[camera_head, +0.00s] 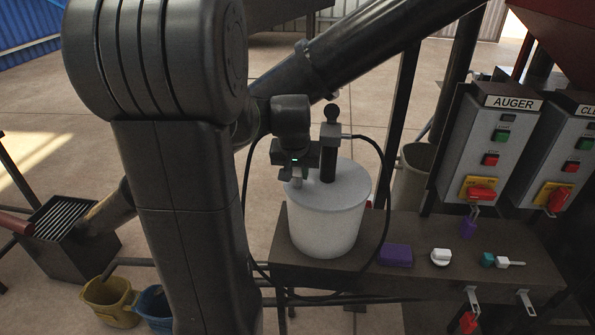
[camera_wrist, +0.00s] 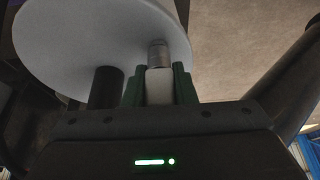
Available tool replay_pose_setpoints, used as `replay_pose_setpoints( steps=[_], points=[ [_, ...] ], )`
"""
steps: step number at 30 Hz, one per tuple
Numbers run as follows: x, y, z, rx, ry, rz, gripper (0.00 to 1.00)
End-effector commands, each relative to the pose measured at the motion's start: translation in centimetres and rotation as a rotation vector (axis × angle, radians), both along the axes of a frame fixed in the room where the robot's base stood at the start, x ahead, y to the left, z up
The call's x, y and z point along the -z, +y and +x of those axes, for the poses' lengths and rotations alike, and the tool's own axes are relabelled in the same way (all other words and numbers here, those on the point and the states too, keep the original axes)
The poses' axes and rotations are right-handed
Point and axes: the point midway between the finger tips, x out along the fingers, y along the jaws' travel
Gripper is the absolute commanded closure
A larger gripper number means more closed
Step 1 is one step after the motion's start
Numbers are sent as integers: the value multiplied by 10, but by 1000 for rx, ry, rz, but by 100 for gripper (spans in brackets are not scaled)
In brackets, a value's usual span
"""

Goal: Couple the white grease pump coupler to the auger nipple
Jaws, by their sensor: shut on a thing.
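My gripper (camera_head: 294,170) hangs in front of the grease pump bucket, near the left edge of its lid. In the wrist view my gripper (camera_wrist: 159,75) has its green fingers shut on the white grease pump coupler (camera_wrist: 160,90). The coupler's grey metal tip (camera_wrist: 158,54) points away from the gripper, over the white lid in that picture. The white pump bucket (camera_head: 325,222) stands on the bench with a black pump column (camera_head: 328,158) and a black hose (camera_head: 384,172). I cannot make out the auger nipple for certain in either view.
The dark bench (camera_head: 350,279) holds a purple box (camera_head: 395,254), a white knob (camera_head: 441,257) and a teal-and-white item (camera_head: 489,260). The AUGER panel (camera_head: 487,145) stands right. A large black tube (camera_head: 350,45) slants behind my arm. Yellow (camera_head: 107,303) and blue buckets stand lower left.

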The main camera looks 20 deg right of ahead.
Motion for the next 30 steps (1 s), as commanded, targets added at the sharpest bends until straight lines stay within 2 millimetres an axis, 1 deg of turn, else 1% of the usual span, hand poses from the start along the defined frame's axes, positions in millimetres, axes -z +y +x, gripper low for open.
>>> replay_pose_setpoints(
  steps=[3,24,30],
  points=[
    [-6,0,1,0,-2,-1,100],
    [-27,0,0,0,-2,-1,100],
    [-28,0,0,0,-2,-1,100]
  ],
)
